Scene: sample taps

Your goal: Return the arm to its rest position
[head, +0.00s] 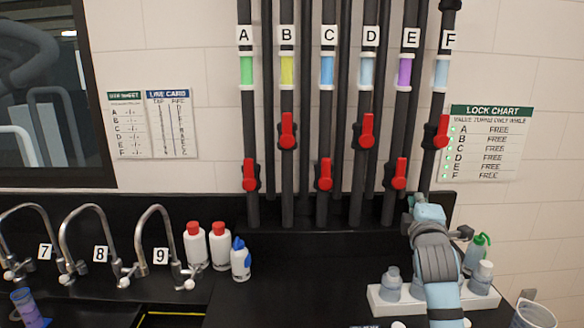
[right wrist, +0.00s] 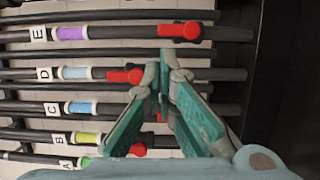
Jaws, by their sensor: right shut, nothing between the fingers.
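My right arm rises from the bottom right of the head view. Its gripper (head: 418,204) is near the lower ends of pipes E and F, below their valve handles. In the right wrist view the gripper (right wrist: 165,80) has its teal fingers together at the tips, with nothing between them. It appears apart from the red handles, though depth is hard to judge. The red handles of E (head: 400,173) and F (head: 443,131) show clearly. The handle of E also shows in the right wrist view (right wrist: 180,31). My left gripper is not in view.
Red handles A (head: 249,174), B (head: 287,130), C (head: 325,174) and D (head: 367,130) sit on dark pipes. A white rack (head: 378,299) with bottles stands beside my right arm. White bottles (head: 220,245) stand left. The black counter (head: 290,290) between is clear.

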